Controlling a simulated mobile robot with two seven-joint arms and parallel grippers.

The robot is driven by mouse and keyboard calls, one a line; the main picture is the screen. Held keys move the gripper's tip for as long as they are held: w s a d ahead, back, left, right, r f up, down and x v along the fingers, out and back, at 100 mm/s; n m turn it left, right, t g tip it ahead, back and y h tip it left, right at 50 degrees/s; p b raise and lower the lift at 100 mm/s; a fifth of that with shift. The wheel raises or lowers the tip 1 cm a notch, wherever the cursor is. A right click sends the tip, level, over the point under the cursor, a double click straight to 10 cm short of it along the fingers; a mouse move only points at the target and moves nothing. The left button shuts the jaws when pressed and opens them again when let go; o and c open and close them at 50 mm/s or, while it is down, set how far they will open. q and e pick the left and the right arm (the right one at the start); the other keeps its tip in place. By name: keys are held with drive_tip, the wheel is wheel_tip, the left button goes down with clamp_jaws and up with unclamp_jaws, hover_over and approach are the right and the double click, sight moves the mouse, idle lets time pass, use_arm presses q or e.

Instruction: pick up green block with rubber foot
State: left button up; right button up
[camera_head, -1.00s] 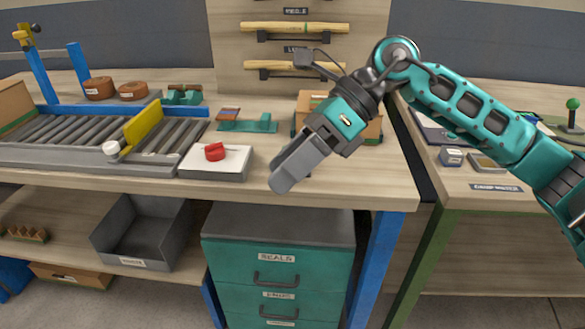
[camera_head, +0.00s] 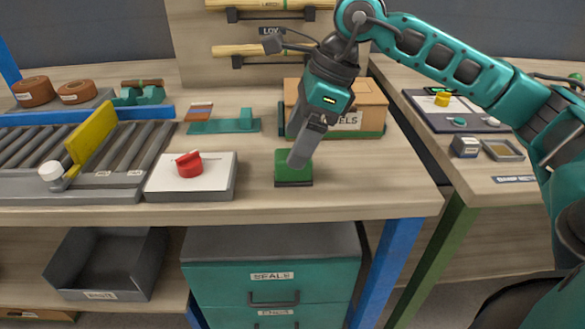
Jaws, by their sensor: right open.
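A green block (camera_head: 285,170) with a dark foot along its bottom edge stands on the wooden bench top, near the front edge. My right gripper (camera_head: 297,162) is just over the block's right part and hides some of it. Its fingers point down and to the left and overlap each other in this view. It is open, with nothing seen held in it. I cannot tell whether the fingertips touch the block. My left gripper is out of the picture.
A white box with a red knob (camera_head: 189,165) stands left of the block. A cardboard box (camera_head: 365,98) is close behind my gripper. A teal fixture (camera_head: 225,126) lies behind left. The roller conveyor (camera_head: 110,160) fills the left. Bare bench (camera_head: 370,190) lies right of the block.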

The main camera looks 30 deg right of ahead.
drive_tip(key=b+x, duration=0.1)
drive_tip(key=x, duration=0.5)
drive_tip(key=shift+r, duration=0.1)
drive_tip(key=c, duration=1.2)
